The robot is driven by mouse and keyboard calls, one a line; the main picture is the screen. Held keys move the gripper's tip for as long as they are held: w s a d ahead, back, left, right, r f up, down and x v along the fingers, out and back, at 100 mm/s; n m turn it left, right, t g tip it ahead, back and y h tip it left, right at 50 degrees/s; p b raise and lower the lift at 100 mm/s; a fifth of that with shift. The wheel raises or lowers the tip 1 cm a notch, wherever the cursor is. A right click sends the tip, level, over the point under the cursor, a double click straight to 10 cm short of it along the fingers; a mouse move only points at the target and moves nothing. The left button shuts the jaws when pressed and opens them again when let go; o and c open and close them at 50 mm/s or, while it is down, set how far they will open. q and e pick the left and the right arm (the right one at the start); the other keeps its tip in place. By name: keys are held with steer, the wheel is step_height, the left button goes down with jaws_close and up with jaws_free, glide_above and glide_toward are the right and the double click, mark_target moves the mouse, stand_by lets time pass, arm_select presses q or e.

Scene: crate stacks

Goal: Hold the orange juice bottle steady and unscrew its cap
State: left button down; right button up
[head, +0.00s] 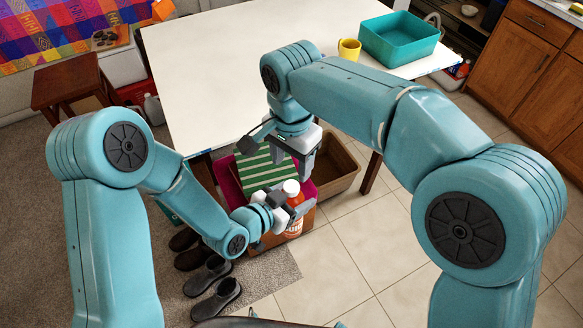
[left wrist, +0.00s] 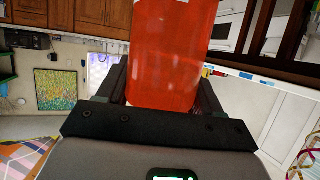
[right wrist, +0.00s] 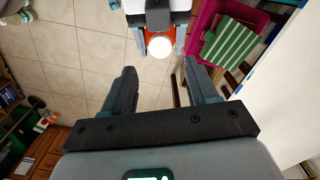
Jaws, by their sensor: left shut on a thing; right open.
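The orange juice bottle (head: 297,203) is upright with its white cap (head: 291,187) on top, low in front of the crates in the head view. My left gripper (head: 286,212) is shut around the bottle's side. The left wrist view shows the orange bottle (left wrist: 172,50) between its two fingers. My right gripper (head: 280,157) is open and empty, above the bottle. In the right wrist view, the white cap (right wrist: 159,48) lies just beyond the gap between the open fingers (right wrist: 159,70), apart from them. The bottle's lower part is partly hidden.
A magenta crate (head: 231,181) holding a green-striped item (head: 262,170) and a brown crate (head: 346,178) stand behind the bottle. A white table (head: 220,60) is farther back, with a yellow mug (head: 349,49) and a teal bin (head: 400,50). Dark shoes (head: 212,285) lie left; tiles at right are clear.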

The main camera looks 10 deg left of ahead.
mark_target(292, 187)
steer(key=shift+m, duration=0.3)
step_height(292, 187, down, 8)
steer(key=shift+r, duration=0.25)
jaws_close()
steer(key=n, duration=0.3)
